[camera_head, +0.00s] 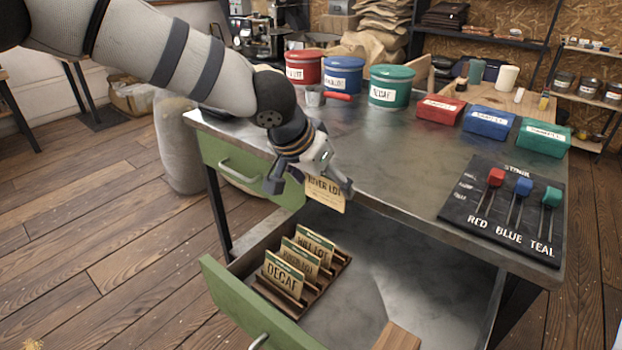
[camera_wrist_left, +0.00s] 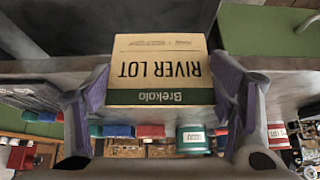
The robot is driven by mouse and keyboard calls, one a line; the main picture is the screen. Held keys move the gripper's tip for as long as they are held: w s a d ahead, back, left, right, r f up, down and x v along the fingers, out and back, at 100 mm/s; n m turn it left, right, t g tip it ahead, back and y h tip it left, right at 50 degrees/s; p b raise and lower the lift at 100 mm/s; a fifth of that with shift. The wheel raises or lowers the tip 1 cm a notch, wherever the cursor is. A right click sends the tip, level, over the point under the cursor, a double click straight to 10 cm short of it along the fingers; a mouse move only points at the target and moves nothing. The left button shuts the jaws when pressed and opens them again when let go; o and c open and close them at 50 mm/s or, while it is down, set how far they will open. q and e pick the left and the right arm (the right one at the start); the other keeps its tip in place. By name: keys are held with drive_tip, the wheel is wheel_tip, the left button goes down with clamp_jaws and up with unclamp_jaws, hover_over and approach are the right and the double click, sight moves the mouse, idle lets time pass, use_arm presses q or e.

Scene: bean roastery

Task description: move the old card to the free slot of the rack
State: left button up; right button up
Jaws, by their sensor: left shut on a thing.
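My left gripper (camera_head: 310,188) is shut on a cream card (camera_head: 326,196) reading RIVER LOT, held in the air above the open drawer, by the table's front edge. The brown wooden rack (camera_head: 333,276) stands in the drawer below, apart from the held card. I cannot make out clearly which slot is free.
The green-fronted drawer (camera_head: 230,305) is pulled out, with bare metal floor right of the rack. A wooden block (camera_head: 397,337) shows at the bottom. Red, blue and green tubs (camera_head: 389,87) and a black STOCK board (camera_head: 503,211) stand on the metal table (camera_head: 400,150).

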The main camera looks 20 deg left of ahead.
use_arm(q)
wheel_tip(320, 180, down, 8)
drive_tip(key=shift+f+b, duration=0.25)
drive_tip(key=shift+b, duration=1)
drive_tip(key=shift+f, duration=0.25)
drive_tip(key=shift+d, duration=0.1)
use_arm(e)
drive_tip(key=shift+g, duration=0.7)
drive_tip(key=s+f, duration=0.3)
drive_tip(key=shift+s+f, duration=0.1)
drive_tip(key=shift+s, duration=0.1)
drive_tip(key=shift+w, duration=0.1)
use_arm(q)
drive_tip(key=shift+r, duration=0.1)
drive_tip(key=shift+p, duration=0.3)
use_arm(e)
drive_tip(key=shift+w+r, duration=0.25)
drive_tip(key=shift+r, duration=0.05)
use_arm(q)
drive_tip(key=shift+f, duration=0.3)
use_arm(e)
drive_tip(key=shift+w+r, duration=0.1)
drive_tip(key=shift+r, duration=0.05)
use_arm(q)
drive_tip(key=shift+f, duration=0.2)
drive_tip(key=shift+f, duration=0.9)
use_arm(e)
drive_tip(key=shift+s+f, duration=0.25)
drive_tip(key=shift+f, duration=0.05)
